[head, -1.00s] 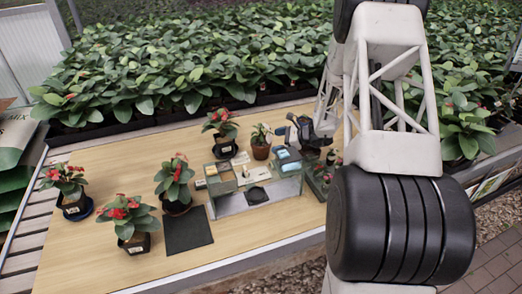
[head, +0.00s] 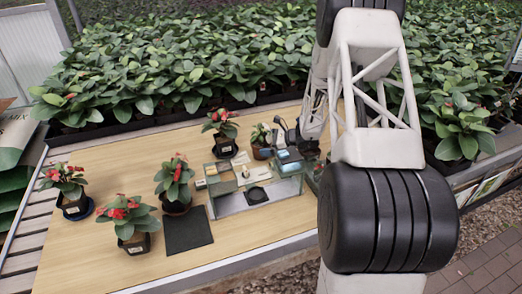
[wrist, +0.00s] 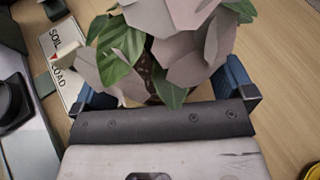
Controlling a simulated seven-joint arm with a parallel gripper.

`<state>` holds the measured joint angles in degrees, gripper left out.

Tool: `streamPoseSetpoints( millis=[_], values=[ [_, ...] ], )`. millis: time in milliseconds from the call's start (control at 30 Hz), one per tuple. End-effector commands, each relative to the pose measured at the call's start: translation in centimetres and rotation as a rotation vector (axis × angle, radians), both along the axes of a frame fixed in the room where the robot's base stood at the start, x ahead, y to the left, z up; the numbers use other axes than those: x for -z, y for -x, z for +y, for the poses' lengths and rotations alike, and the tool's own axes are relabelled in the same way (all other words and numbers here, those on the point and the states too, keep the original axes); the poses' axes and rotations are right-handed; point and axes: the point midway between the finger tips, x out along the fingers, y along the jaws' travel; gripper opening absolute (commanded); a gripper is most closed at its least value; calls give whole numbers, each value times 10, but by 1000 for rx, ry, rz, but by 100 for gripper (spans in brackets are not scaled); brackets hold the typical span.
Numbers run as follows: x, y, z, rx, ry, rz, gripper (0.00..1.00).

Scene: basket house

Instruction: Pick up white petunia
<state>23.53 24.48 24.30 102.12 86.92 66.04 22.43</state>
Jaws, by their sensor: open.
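The white petunia (head: 261,137) stands upright in a brown pot on the wooden table in the head view, behind the small glass-sided stand. In the wrist view its pale petals (wrist: 185,50) and green leaves fill the upper middle. My gripper (wrist: 168,92) is open, with one blue finger to the left and one to the right of the plant. The pot is mostly hidden under petals and leaves there. In the head view my gripper (head: 282,132) is at the right side of the plant; whether it touches it I cannot tell.
Several red-flowered potted plants (head: 174,180) stand left of the glass-sided stand (head: 228,209). A dark mat (head: 187,230) lies in front. A printed card (wrist: 67,68) lies close left of my gripper. Dense green plants (head: 180,60) line the back.

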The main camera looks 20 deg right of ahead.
Motion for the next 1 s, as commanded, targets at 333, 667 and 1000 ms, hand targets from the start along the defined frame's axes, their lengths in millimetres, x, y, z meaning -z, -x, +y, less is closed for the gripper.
streamPoseSetpoints(
  millis=[333, 667, 1000],
  values=[
    [3, -4, 6, 0, 0, 0, 100],
    [3, -3, 6, 0, 0, 0, 100],
    [3, -3, 6, 0, 0, 0, 54]
  ],
)
